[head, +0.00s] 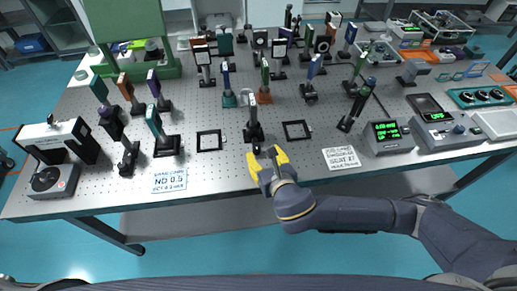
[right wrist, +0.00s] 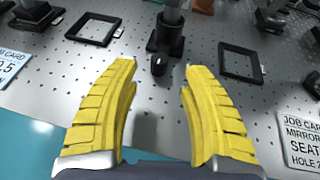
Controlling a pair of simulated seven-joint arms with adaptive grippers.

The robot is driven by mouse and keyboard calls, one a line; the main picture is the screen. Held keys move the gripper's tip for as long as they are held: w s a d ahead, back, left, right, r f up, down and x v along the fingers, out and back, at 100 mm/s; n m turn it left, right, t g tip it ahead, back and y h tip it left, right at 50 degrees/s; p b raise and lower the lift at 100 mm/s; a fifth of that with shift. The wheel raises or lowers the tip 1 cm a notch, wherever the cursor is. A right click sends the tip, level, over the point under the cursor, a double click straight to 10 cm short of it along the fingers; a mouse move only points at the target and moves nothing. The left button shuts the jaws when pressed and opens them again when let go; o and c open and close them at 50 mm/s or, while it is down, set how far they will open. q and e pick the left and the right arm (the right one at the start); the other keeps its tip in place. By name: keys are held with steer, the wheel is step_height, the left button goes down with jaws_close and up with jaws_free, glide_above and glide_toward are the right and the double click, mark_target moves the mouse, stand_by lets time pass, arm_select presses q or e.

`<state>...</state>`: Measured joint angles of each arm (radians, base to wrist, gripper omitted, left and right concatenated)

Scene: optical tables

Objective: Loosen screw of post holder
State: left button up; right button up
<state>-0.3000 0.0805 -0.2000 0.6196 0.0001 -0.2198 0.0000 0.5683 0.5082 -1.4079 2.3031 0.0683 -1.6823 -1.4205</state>
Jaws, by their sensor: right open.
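A dark post holder (head: 253,133) carrying an upright post with a framed optic stands near the front middle of the perforated table. It also shows at the top of the right wrist view (right wrist: 169,40). Its small black screw knob (right wrist: 159,65) sticks out toward me, low on the holder. My right gripper (head: 264,155) has yellow fingers and is open and empty in front of this holder. In the right wrist view the fingers (right wrist: 160,75) stand apart to either side of the knob, without visible contact. My left gripper is out of view.
Flat black square frames lie on the table left (head: 209,141) and right (head: 297,130) of the holder. Job cards lie near the front edge (head: 170,179) and at right (head: 342,158). Several other post-mounted optics crowd behind; a green-display box (head: 388,137) stands at right.

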steer(key=shift+v, duration=2.75)
